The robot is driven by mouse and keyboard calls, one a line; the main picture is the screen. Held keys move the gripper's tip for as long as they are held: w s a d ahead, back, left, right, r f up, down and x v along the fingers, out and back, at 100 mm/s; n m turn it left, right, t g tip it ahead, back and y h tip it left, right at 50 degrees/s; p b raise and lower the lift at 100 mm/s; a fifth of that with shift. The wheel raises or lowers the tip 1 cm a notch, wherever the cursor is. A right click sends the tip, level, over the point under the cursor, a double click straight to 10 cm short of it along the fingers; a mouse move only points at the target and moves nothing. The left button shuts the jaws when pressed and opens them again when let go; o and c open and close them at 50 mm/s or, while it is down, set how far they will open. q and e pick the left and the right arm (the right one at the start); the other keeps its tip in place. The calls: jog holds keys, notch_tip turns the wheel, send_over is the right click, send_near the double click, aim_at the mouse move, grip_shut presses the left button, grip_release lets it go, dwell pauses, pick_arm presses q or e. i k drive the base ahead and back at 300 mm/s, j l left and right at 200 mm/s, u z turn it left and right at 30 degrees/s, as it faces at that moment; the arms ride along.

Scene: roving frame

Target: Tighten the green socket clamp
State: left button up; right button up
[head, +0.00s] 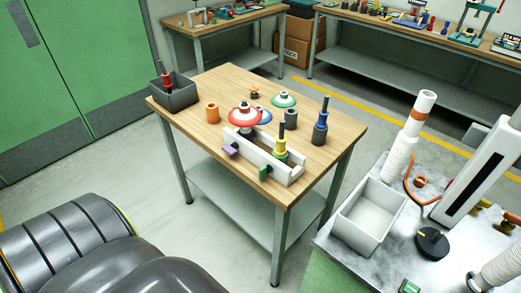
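A white rack (293,178) stands near the front edge of the wooden table (335,132). A green tab (265,172), likely the green socket clamp, sticks out from the front of its right part. A purple tab (230,152) sticks out further left. A yellow and green piece with a dark upright handle (281,143) stands upright in the rack by the green tab. A red and white disc-topped piece (244,114) is at the rack's left end. I cannot tell how tight the clamp is. Neither of my grippers is in view.
A grey bin (176,98) holding a red piece stands at the table's left corner. An orange ring (212,112), a green disc piece (284,99) and a blue piece (320,127) stand behind the rack. A marbled counter (340,250) with a white bin (350,229) is at the right.

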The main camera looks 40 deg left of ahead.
aim_at(265, 170)
jog(key=u, duration=1.2)
